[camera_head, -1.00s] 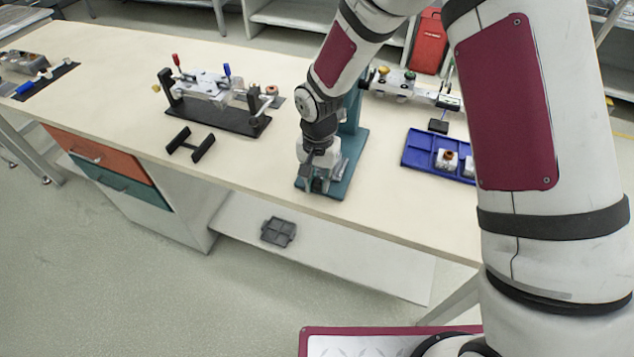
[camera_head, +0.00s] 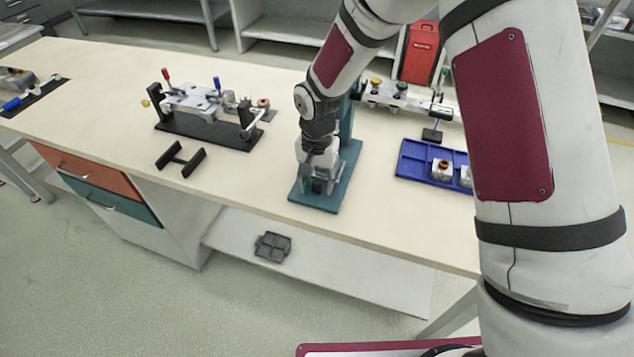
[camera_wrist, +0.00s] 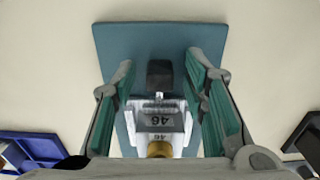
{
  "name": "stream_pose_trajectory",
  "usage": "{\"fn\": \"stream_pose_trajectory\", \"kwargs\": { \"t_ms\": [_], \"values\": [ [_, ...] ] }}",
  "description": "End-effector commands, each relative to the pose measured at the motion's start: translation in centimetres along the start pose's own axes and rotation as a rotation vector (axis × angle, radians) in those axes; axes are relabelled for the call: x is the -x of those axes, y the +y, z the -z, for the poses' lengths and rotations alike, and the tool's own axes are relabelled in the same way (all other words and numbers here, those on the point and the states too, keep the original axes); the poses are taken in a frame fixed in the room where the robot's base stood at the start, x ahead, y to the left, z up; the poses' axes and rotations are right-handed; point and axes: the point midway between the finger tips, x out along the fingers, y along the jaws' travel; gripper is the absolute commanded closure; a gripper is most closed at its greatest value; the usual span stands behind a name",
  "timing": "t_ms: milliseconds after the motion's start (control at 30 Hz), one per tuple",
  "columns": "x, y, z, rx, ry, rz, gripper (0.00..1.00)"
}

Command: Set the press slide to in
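The teal press has a flat base plate (camera_head: 340,188) near the front edge of the table, and it also shows in the wrist view (camera_wrist: 110,45). Its slide (camera_wrist: 160,122) is a pale block with a label reading 46. A black knob (camera_wrist: 160,74) sits at the slide's front end, and a brass-coloured round part (camera_wrist: 160,148) is behind it. My gripper (camera_head: 318,182) is low over the plate. In the wrist view my gripper (camera_wrist: 160,72) is open, with one teal-padded finger on each side of the knob and visible gaps. My arm hides much of the press.
A blue tray (camera_head: 415,172) with small parts stands right of the press. A black-based clamp fixture (camera_head: 205,133) and a black H-shaped stand (camera_head: 180,160) are on the left. A valve-like fixture (camera_head: 395,98) is behind. The table between the stand and press is clear.

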Motion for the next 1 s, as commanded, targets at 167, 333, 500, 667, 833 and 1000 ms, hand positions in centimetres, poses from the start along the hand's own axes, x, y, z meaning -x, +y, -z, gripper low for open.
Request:
{"fn": "stream_pose_trajectory", "kwargs": {
  "t_ms": [167,333,500,667,833,1000],
  "values": [
    [2.6,-0.1,0.1,0.0,0.005,0.004,0.6],
    [6.2,-0.1,0.1,0.0,0.005,0.005,0.6],
    [9.2,0.0,0.1,0.0,0.003,0.003,0.6],
    [11.0,0.0,0.1,-0.001,0.002,0.002,0.6],
    [11.7,0.0,0.0,0.0,0.0,0.0,0.6],
    [11.7,0.0,0.0,0.0,-0.001,0.0,0.6]
  ]
}}
